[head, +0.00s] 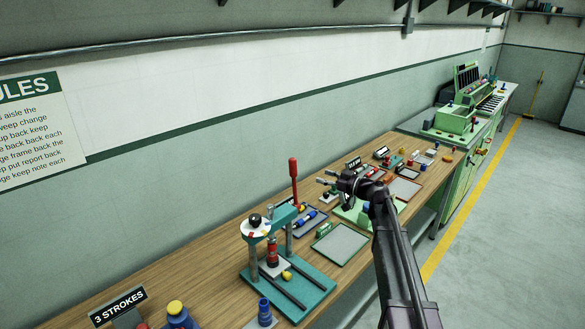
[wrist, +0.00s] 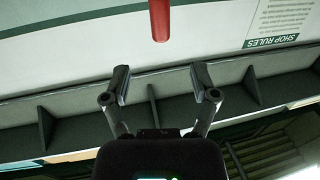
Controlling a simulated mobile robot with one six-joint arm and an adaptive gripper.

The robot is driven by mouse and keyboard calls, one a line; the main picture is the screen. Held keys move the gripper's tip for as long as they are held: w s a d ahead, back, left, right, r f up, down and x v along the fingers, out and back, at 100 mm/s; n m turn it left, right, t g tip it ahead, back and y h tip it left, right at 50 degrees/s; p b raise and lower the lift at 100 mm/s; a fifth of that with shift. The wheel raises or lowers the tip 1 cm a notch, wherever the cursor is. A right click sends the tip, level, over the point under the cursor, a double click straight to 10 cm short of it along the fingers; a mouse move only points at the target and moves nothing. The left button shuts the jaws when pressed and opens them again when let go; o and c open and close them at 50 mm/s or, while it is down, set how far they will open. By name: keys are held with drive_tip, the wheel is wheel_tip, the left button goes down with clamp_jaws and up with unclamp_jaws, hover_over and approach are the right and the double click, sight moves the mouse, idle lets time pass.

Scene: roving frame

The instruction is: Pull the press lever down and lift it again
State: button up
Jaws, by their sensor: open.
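The press lever (head: 293,168) is a red handle that stands upright at the right side of the teal press (head: 286,214). The lever's rounded end (wrist: 160,20) also shows at the top middle of the wrist view. My gripper (head: 324,183) is to the right of the lever in the head view, apart from it. In the wrist view my gripper (wrist: 161,84) has its two fingers spread wide with nothing between them. The red lever lines up with the gap, beyond the fingertips.
The press stands on a long wooden workbench (head: 205,262) with a "3 STROKES" sign (head: 118,306) at the near left. Several trays and small parts lie behind my arm. A green machine (head: 455,118) is farther along. The wall above the lever is bare.

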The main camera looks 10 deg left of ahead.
sight(296, 168)
drive_tip(key=x, duration=1.3)
drive_tip(key=shift+c, duration=0.2)
clamp_jaws()
